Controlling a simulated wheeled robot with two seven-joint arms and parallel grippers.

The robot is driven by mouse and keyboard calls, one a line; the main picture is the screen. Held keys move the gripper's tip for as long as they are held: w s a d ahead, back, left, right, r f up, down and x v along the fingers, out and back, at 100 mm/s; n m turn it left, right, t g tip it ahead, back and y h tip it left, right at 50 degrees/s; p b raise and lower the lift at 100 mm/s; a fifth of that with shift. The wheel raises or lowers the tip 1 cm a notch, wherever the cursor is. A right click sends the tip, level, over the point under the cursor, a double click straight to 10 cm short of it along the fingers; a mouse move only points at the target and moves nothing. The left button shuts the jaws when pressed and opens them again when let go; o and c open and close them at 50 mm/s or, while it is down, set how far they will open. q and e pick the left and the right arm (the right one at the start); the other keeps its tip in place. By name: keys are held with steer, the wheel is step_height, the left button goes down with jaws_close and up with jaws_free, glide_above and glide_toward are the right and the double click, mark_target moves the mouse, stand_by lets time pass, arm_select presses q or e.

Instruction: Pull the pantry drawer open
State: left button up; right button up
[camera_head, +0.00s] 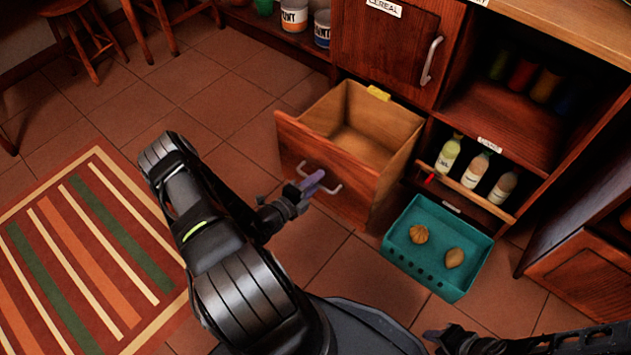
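The wooden drawer (322,175) stands well out from the cabinet at floor level, and its inside looks empty. A yellow tag (378,93) sits on its back edge. The drawer front carries a silver bar handle (334,190). My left gripper (313,183) is at this handle, its purple fingers closed across the bar; the arm covers part of the view below. My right gripper (436,338) is low at the bottom edge, away from the drawer, and its fingers are too hidden to tell open from shut.
A teal crate (408,262) with two brown items sits on the right of the drawer. Several bottles (472,170) stand on the low shelf behind it. A closed door labelled CEREAL (386,45) is above the drawer. A striped rug (85,255) and bare tiles lie at left.

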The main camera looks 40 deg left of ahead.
arm_select(q)
steer(key=shift+s, duration=0.1)
steer(key=p+v, duration=0.2)
steer(key=v, duration=0.5)
steer(key=shift+s, duration=0.35)
steer(key=shift+r, duration=0.15)
